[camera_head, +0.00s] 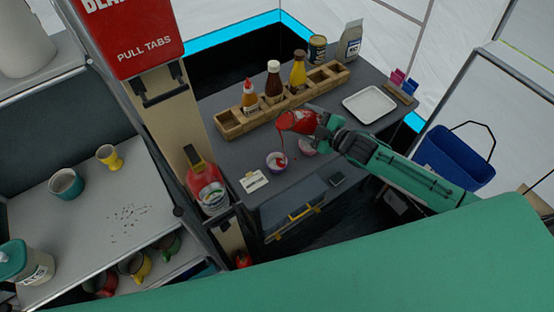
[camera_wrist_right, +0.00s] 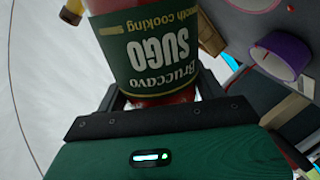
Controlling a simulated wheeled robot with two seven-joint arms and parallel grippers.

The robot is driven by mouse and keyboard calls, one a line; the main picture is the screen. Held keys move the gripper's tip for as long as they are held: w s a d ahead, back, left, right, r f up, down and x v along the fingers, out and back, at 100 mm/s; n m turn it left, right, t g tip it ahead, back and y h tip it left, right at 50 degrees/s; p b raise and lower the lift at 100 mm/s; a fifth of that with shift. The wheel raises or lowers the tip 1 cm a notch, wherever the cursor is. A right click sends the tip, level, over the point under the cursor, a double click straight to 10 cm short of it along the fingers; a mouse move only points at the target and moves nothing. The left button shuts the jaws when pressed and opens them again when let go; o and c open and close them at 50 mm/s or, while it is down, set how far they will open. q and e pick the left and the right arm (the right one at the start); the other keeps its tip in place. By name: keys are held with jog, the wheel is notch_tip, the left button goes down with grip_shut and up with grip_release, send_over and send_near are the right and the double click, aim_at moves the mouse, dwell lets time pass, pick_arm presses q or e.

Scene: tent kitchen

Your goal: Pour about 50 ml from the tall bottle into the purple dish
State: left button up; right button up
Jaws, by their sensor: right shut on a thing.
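My right gripper (camera_head: 318,130) is shut on the bottle (camera_head: 293,121), which has red contents. The bottle is tipped over, its mouth end to the left, above the counter. In the right wrist view the bottle (camera_wrist_right: 155,50) shows a green label reading "Bruccavo SUGO". A thin red stream hangs below its mouth, down toward the purple dish (camera_head: 277,168). Red shows inside that dish; how much is too small to tell. A purple-sided dish (camera_wrist_right: 281,55) also shows in the right wrist view. My left gripper is not in view.
A second, pinkish dish (camera_head: 308,147) stands close right of the purple one, partly under my gripper. A wooden rack (camera_head: 231,124) with several sauce bottles stands behind. A white tray (camera_head: 369,104) lies right, and a card (camera_head: 254,181) lies left of the dishes.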

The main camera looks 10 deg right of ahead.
jog(key=shift+a+r, duration=0.25)
dwell(0.3)
jog(key=shift+s+a+f+n+b, duration=0.15)
jog(key=shift+a+f+n+b, duration=0.2)
jog(key=shift+f+n+b, duration=0.15)
dwell(0.5)
jog(key=shift+s+d+f+h+b, duration=0.1)
jog(key=shift+f+h+b, duration=0.2)
jog(key=shift+f+b, duration=0.2)
dwell(0.4)
jog(key=shift+d+f+n, duration=0.15)
jog(key=shift+d+n, duration=0.15)
jog(key=shift+n, duration=0.1)
jog(key=shift+a+r+m+p, duration=0.25)
jog(key=shift+r+m+p, duration=0.35)
jog(key=shift+r+p, duration=0.6)
jog(key=shift+s+a+f+m+y+b, duration=0.2)
jog(key=shift+a+f+m+y+b, duration=0.25)
jog(key=shift+m, duration=0.45)
jog(key=shift+a+r+y+p, duration=0.2)
jog(key=shift+y+p, duration=0.05)
jog(key=shift+p, duration=0.15)
jog(key=shift+f+m, duration=0.1)
jog(key=shift+m, duration=0.2)
